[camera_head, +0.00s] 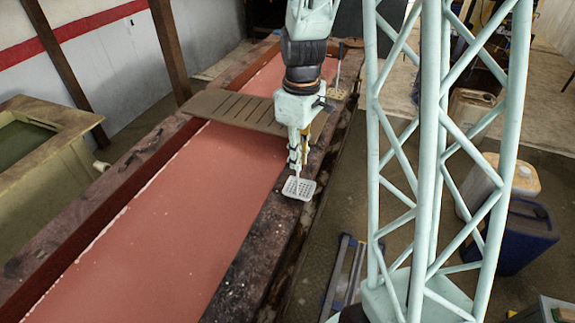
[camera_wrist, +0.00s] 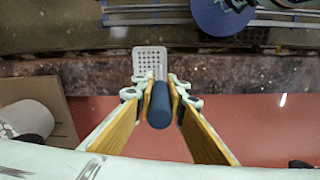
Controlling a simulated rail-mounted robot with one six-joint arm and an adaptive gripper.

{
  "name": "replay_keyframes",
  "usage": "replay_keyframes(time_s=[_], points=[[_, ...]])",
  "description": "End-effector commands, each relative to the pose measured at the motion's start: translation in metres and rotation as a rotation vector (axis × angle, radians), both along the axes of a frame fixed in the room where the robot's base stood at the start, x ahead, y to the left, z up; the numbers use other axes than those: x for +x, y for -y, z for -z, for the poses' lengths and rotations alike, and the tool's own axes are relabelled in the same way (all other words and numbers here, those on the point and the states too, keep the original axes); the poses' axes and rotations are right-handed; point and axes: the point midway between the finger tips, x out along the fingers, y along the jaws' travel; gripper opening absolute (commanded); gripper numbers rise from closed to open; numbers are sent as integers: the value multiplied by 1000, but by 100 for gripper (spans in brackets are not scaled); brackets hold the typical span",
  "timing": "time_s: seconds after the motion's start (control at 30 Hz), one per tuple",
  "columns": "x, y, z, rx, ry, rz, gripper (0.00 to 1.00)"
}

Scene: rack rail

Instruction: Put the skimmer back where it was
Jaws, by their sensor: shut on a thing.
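The skimmer (camera_head: 299,188) has a pale square perforated head and, in the wrist view (camera_wrist: 150,61), a dark blue handle pointing toward the camera. My gripper (camera_head: 297,160) is shut on the skimmer's handle or shaft; its two fingers (camera_wrist: 160,90) close in from both sides. The perforated head appears over the dark stained rim (camera_head: 262,240) on the right side of the long red-filled trough (camera_head: 150,235). I cannot tell whether the head touches the rim or hangs just above it.
A brown slatted board (camera_head: 235,112) lies across the trough behind my gripper. A tan perforated tool (camera_head: 338,93) sits farther along the right rim. A blue container (camera_head: 520,235) and a yellowish canister (camera_head: 490,185) stand on the floor at right. A greenish tank (camera_head: 45,155) is at left.

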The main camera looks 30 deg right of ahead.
Motion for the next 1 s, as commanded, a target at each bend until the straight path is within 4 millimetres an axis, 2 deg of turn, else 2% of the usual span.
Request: replay_keyframes(time_s=[0.1,0.3,0.87,1.0], points=[[10,-9,1,0,0,-1,0],[18,-16,2,0,0,0,0],[25,-22,3,0,0,-1,0],[24,-23,14,1,-4,0,0]])
